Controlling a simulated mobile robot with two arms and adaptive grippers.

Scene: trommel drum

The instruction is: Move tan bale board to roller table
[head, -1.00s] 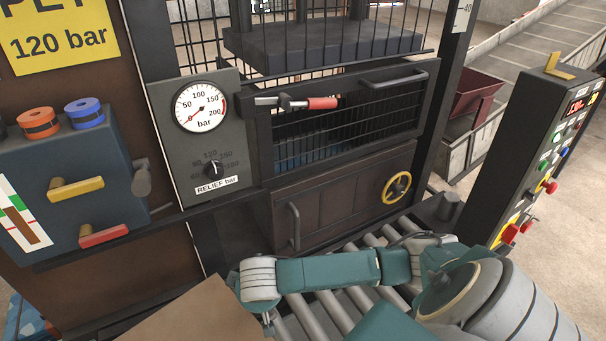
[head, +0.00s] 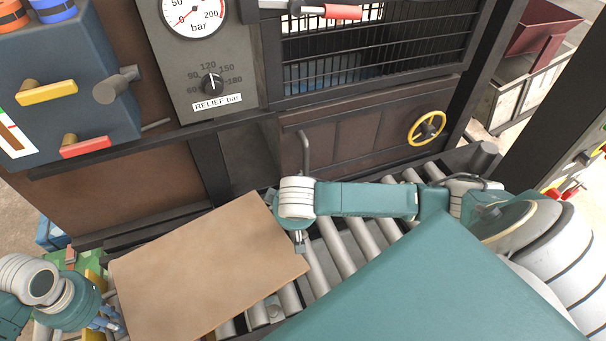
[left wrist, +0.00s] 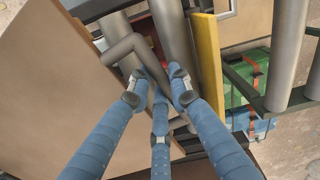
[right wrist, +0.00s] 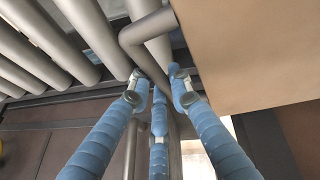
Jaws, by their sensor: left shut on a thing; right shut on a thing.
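The tan bale board (head: 205,270) is a flat rectangular panel low in the head view, over the left part of the roller table (head: 345,250). I cannot tell whether it touches the rollers. My left gripper (head: 112,322) is at its left edge; in the left wrist view its fingers (left wrist: 158,88) are shut around a grey bent handle (left wrist: 122,48) beside the board (left wrist: 45,90). My right gripper (head: 299,243) is at its right edge; in the right wrist view its fingers (right wrist: 158,85) are shut around a similar handle (right wrist: 145,30) beside the board (right wrist: 250,50).
The baler front with a yellow handwheel (head: 427,127) and a relief dial (head: 212,84) stands behind the rollers. A blue box with yellow and red handles (head: 70,85) is at upper left. Bare rollers show right of the board, partly behind my right arm.

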